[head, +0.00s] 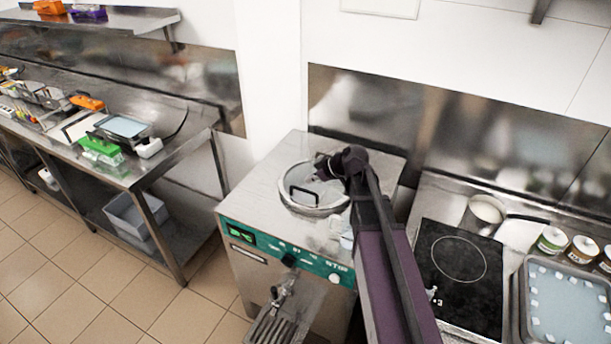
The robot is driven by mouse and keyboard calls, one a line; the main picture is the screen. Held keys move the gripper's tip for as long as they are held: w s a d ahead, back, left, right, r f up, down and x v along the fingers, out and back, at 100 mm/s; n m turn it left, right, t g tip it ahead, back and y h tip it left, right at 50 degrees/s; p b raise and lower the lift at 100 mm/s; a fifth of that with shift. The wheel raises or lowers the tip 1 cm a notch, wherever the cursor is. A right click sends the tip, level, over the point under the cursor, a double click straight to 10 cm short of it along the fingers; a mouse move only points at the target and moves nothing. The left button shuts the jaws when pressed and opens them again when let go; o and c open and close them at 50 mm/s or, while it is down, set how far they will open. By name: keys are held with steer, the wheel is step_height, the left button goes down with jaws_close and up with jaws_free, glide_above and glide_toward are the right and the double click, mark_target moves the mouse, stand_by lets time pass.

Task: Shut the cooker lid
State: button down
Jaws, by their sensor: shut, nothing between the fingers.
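The cooker (247,195) is a steel box-shaped machine with a green control panel on its front. Its round lid (300,205), with a clear middle and a dark handle, lies over the opening in the top and looks flat or nearly so. I cannot tell whether it is fully seated. My gripper (322,170) is shut and empty, at the right rear part of the lid. My dark arm hides the lid's right edge. Whether the gripper touches the lid is unclear.
A spout (284,290) and drip grate stand at the cooker's front. To the right are a black hob (460,280), a pan (487,209), several jars and a steel tray (524,310). A cluttered steel bench (125,178) stands at left, with floor between.

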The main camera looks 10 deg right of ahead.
steer(key=shift+p+v, duration=1.75)
steer(key=shift+v, duration=1.2)
steer(key=shift+s+a, duration=0.15)
steer(key=shift+s, duration=0.05)
